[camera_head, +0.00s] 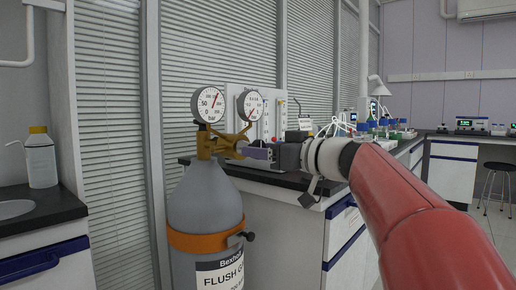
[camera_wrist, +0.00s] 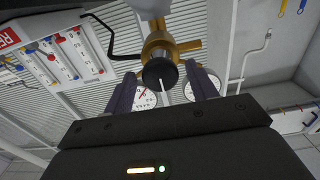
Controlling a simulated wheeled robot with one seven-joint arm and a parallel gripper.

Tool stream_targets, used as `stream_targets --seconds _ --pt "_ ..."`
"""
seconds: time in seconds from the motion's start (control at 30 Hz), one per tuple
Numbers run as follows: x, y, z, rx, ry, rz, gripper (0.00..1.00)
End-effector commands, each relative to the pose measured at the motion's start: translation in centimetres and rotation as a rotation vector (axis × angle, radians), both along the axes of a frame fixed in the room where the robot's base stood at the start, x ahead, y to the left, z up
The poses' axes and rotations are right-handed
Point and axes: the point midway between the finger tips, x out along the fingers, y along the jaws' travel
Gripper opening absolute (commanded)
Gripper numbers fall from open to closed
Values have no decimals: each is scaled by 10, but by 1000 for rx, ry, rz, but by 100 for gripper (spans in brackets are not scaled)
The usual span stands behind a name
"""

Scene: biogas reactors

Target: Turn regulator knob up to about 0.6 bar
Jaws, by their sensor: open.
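The black regulator knob (camera_wrist: 160,73) with a white line faces the wrist camera, in front of the brass regulator body (camera_wrist: 158,47). My gripper (camera_wrist: 161,80) is open, with one finger on either side of the knob; I cannot tell whether they touch it. In the head view my gripper (camera_head: 258,153) reaches from the right to the brass regulator (camera_head: 222,142), and the knob is largely hidden there. The left gauge (camera_head: 209,104) is marked in bar. The smaller right gauge (camera_head: 250,105) has a red needle toward the lower left; its exact reading is too small to tell.
The grey gas cylinder (camera_head: 205,205) with an orange band stands in front of the bench (camera_head: 270,178). A panel of flow tubes (camera_head: 277,115) is behind my gripper. A bottle (camera_head: 40,158) stands on the left counter. Glassware crowds the bench at right.

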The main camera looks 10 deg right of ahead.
Motion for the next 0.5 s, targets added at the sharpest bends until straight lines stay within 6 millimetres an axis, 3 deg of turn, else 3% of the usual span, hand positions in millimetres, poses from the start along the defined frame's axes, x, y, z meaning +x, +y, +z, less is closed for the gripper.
stream_targets --seconds 0.17,0.43,0.5 --pt "12 9 1 1 1 -1 57" --pt "14 10 0 0 0 -1 57" --pt "14 10 0 0 0 -1 51"
